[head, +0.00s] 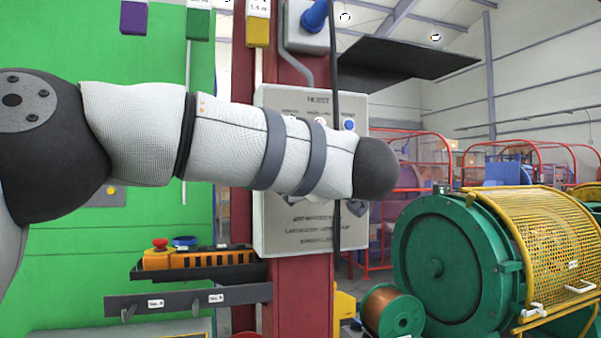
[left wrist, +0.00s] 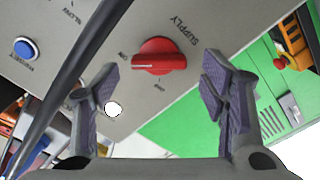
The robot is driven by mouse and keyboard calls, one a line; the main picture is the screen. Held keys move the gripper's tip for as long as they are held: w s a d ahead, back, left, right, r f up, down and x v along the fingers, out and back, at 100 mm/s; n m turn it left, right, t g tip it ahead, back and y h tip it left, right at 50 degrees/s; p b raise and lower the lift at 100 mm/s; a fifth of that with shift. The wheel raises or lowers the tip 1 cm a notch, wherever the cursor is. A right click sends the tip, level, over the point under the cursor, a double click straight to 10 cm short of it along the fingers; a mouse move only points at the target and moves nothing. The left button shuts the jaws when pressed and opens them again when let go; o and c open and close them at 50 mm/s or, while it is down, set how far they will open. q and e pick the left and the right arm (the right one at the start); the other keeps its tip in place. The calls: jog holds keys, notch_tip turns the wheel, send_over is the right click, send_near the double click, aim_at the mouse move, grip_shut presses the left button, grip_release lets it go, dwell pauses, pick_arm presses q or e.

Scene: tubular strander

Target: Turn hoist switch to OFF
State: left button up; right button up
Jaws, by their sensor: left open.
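The grey hoist panel (head: 300,235) is fixed to a red column, with my left arm across its middle. In the left wrist view the panel (left wrist: 195,20) carries a red rotary switch (left wrist: 160,57) marked SUPPLY. The white line on its handle points left, towards the small ON label; another small label sits below the knob. My left gripper (left wrist: 160,88) is open and empty, its fingers appearing to either side of the switch without visible contact. In the head view the arm hides the switch and most of the gripper. My right gripper is not in view.
A black cable (head: 335,75) hangs in front of the panel and crosses the left wrist view (left wrist: 68,88) beside a finger. A blue button (left wrist: 25,48) is on the panel. A shelf with an orange pendant (head: 205,259) is left of the column. A green drum machine (head: 445,250) stands right.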

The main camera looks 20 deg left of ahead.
pick_arm(q)
jog(key=shift+x, duration=0.75)
jog(key=shift+c, duration=0.6)
jog(key=c, duration=1)
